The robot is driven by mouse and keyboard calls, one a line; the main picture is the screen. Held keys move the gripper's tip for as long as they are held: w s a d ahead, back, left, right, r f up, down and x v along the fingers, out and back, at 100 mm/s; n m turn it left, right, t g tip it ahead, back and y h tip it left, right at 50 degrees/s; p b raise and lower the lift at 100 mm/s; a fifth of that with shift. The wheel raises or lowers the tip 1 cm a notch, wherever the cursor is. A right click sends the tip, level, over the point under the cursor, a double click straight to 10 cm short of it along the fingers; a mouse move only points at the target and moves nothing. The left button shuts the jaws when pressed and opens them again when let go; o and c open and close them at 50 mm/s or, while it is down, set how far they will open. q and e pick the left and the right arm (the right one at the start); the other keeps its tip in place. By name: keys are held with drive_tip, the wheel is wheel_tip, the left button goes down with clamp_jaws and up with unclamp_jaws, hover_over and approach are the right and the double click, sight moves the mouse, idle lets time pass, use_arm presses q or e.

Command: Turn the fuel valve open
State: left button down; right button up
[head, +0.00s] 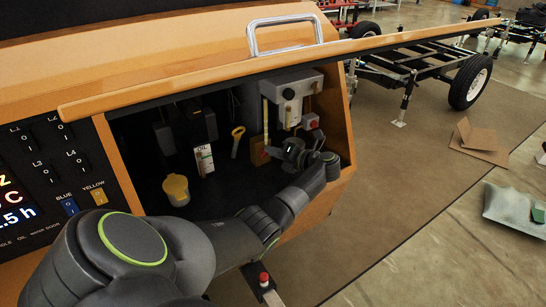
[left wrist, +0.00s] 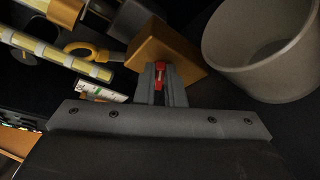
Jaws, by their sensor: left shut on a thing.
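The fuel valve shows in the left wrist view as a brass-coloured block (left wrist: 168,48) with a small red handle (left wrist: 159,76). My left gripper (left wrist: 160,85) is shut on the red handle, with a finger on each side of it. In the head view my left arm reaches into the open compartment. The gripper (head: 272,152) is at its right part, beside the small orange-brown valve block (head: 258,157). The gripper and wrist hide much of the handle there, so its angle is hard to tell. My right gripper is not in view.
The raised door's edge (head: 210,80) crosses above my arm. A yellow dipstick ring (head: 237,132), an oil label (head: 204,158) and a yellow cap (head: 176,190) are left of the gripper. A grey box (head: 290,92) is above. A wide grey cylinder (left wrist: 265,50) is close right in the wrist view.

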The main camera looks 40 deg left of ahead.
use_arm(q)
drive_tip(key=m+b, duration=0.1)
drive_tip(key=m, duration=0.1)
drive_tip(key=f+m+g+y+b, duration=0.1)
drive_tip(key=shift+w+d+m+y+b, duration=0.1)
drive_tip(key=shift+w+m+y+b, duration=0.05)
drive_tip(key=shift+m+y+b, duration=0.2)
drive_tip(key=shift+m, duration=0.45)
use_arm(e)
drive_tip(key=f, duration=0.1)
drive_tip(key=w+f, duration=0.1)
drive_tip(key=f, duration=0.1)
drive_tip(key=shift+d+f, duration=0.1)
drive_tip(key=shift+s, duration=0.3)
use_arm(q)
drive_tip(key=c, duration=1.5)
unclamp_jaws()
